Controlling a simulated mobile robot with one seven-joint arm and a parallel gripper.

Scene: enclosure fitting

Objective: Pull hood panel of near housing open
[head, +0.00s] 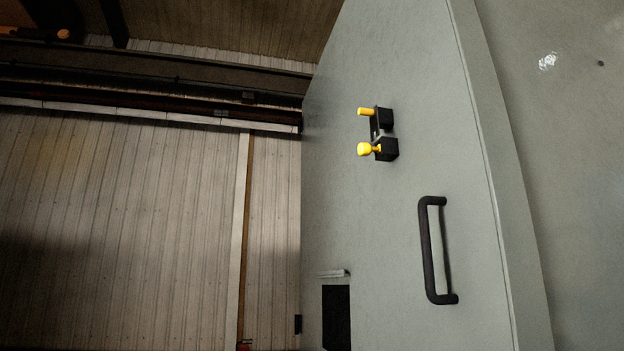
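A large grey panel of the near housing (390,230) fills the middle and right of the head view. A black bar handle (428,250) is fixed upright near its right edge. Above and left of the handle is a black latch-like fitting (384,148) with two yellow knobs. A seam runs down the panel's right side, beside a grey edge strip (500,180). The panel looks flush along this seam, but I cannot tell whether it is latched. My gripper is not in view, and nothing touches the handle.
A corrugated wall (120,220) and dark beams stand behind at left.

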